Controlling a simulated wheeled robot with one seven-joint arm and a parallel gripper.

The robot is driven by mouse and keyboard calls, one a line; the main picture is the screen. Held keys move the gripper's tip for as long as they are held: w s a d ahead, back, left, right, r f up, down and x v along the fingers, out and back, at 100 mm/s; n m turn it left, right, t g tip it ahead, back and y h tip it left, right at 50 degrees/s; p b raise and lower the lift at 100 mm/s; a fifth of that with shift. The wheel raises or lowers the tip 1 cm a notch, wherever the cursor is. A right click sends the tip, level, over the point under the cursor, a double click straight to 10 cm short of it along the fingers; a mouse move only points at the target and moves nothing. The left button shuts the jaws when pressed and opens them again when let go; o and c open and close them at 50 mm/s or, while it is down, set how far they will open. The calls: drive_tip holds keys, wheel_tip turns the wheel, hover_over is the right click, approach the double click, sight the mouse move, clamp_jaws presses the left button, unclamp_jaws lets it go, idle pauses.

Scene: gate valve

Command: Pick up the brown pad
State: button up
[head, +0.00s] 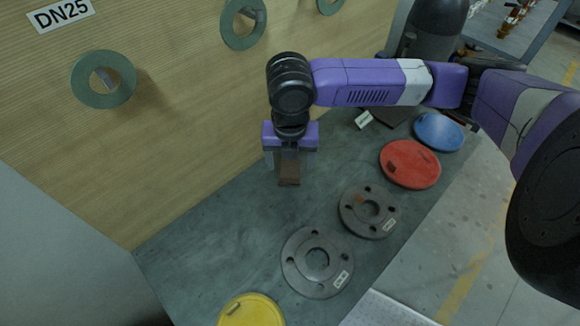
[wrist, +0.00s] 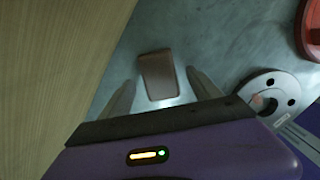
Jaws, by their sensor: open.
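The brown pad (wrist: 158,75) lies on the grey bench top, a small flat rounded rectangle, between and a little beyond my fingertips in the wrist view. In the head view the pad (head: 289,172) shows just below my gripper (head: 290,165), partly covered by it. My gripper (wrist: 160,88) is open, pointing down, one finger on each side of the pad. The fingers do not visibly touch it. The exact height of the fingertips above the bench is hard to tell.
A wooden panel (head: 150,160) with green rings (head: 103,79) stands close beside my gripper. Grey flanges (head: 318,262), a red disc (head: 410,164), a blue disc (head: 438,132) and a yellow disc (head: 252,312) lie along the bench's right side. Bare bench (head: 215,240) lies at lower left.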

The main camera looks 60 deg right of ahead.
drive_tip(key=shift+w+f, duration=0.1)
drive_tip(key=shift+f, duration=0.65)
clamp_jaws()
drive_tip(key=shift+r, duration=0.2)
